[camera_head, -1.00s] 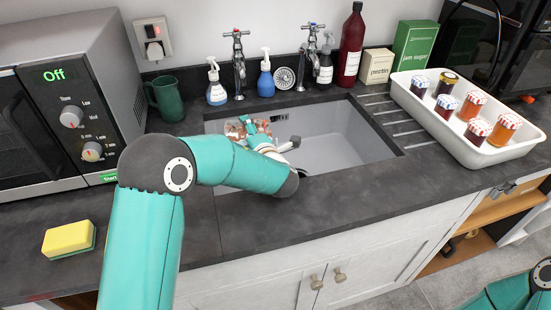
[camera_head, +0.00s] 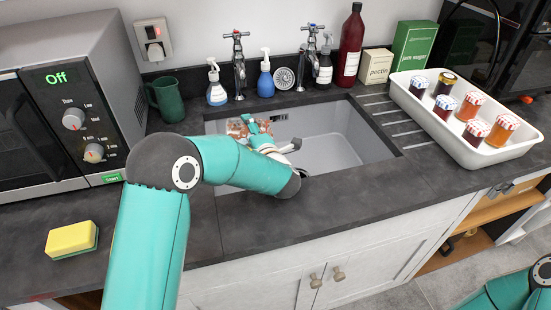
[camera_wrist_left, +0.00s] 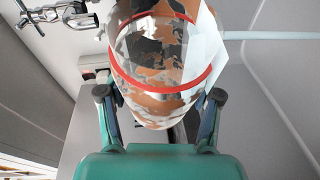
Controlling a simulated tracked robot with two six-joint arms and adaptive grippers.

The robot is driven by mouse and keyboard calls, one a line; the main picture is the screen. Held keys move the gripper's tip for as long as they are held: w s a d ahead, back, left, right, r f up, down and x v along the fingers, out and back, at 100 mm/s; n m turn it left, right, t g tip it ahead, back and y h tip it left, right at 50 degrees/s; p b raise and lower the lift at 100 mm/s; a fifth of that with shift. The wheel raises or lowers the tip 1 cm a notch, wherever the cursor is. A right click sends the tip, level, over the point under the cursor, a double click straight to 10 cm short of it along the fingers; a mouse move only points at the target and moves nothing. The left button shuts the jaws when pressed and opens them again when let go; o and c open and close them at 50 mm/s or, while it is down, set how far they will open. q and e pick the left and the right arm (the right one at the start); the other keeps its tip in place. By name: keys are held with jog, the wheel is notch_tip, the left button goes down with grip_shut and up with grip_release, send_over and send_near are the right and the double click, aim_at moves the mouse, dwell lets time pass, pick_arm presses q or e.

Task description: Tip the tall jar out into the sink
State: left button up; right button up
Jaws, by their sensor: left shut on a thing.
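The tall jar (camera_head: 236,128) is clear with brown and white patches. It is over the left part of the sink (camera_head: 345,147), partly hidden by my arm and gripper. In the left wrist view the jar (camera_wrist_left: 160,65) fills the upper middle and shows a red ring. It looks tilted; I cannot tell how far, nor whether anything is leaving it. My left gripper (camera_head: 264,132) is shut on the jar, with a finger on each side in the wrist view. My right gripper is out of view; only part of the right arm shows at the lower right corner.
Two taps (camera_head: 237,65) stand behind the sink with soap bottles (camera_head: 216,88) and a brown bottle (camera_head: 351,48). A green mug (camera_head: 166,100) and microwave (camera_head: 60,95) are left. A white tray (camera_head: 478,153) of small jars is right. A sponge (camera_head: 71,239) lies front left.

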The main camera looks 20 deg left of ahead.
pick_arm(q)
jog(key=shift+w+d+r+m+y+p, duration=0.15)
jog(key=shift+r+m+y+p, duration=0.15)
jog(key=shift+r+m+p, duration=0.15)
